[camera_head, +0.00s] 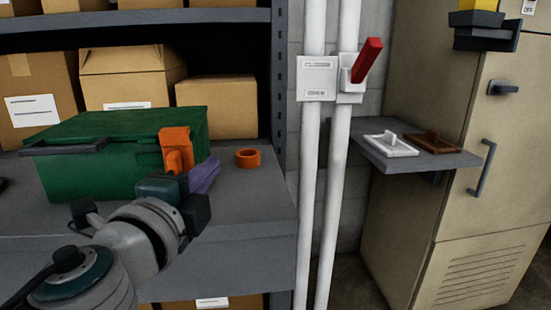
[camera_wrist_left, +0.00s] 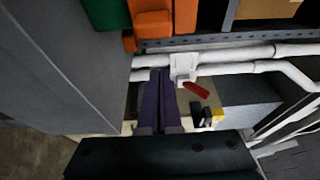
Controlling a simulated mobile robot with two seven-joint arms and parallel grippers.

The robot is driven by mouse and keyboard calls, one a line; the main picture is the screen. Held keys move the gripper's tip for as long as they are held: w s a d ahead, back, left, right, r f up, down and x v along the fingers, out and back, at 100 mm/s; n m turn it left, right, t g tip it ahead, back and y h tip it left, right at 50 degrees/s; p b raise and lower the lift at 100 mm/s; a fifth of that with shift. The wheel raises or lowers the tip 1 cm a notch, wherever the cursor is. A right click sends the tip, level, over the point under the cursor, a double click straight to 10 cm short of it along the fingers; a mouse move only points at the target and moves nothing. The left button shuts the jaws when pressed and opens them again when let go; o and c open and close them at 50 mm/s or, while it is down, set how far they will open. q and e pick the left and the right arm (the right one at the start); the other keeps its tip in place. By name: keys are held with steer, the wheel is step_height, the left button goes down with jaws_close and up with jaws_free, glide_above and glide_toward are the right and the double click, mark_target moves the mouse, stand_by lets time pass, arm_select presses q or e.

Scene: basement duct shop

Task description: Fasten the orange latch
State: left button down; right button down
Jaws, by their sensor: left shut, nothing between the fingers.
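The orange latch (camera_head: 175,140) sits at the right end of the front of the green box (camera_head: 95,170), reaching up to its lid. My left gripper (camera_head: 204,174) has purple fingers, shut and empty, just below and to the right of the latch. The wrist covers the box's lower right corner and perhaps the latch's lower end. I cannot tell whether the fingers touch the latch. In the left wrist view, the closed fingers (camera_wrist_left: 162,85) point up the picture, and orange parts (camera_wrist_left: 152,22) show beyond them beside the green box (camera_wrist_left: 104,14). My right gripper is not in view.
An orange ring (camera_head: 247,158) lies on the grey shelf (camera_head: 255,200) right of the box. Cardboard boxes (camera_head: 215,105) stand behind. White pipes (camera_head: 310,200) and a red lever (camera_head: 367,60) are to the right, then a small ledge (camera_head: 440,162) on a beige cabinet (camera_head: 500,220).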

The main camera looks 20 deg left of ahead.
arm_select(q)
steer(key=shift+w+a, duration=0.35)
steer(key=shift+s+a, duration=0.5)
steer(key=shift+a, duration=0.25)
steer(key=shift+s+a, duration=0.5)
steer(key=shift+a, duration=0.2)
steer(key=s+a, duration=0.1)
steer(key=a, duration=0.1)
steer(key=s+a+b, duration=0.1)
steer(key=a, duration=0.1)
steer(key=shift+s+f, duration=0.15)
steer(key=shift+s, duration=0.05)
steer(key=shift+s+a, duration=0.15)
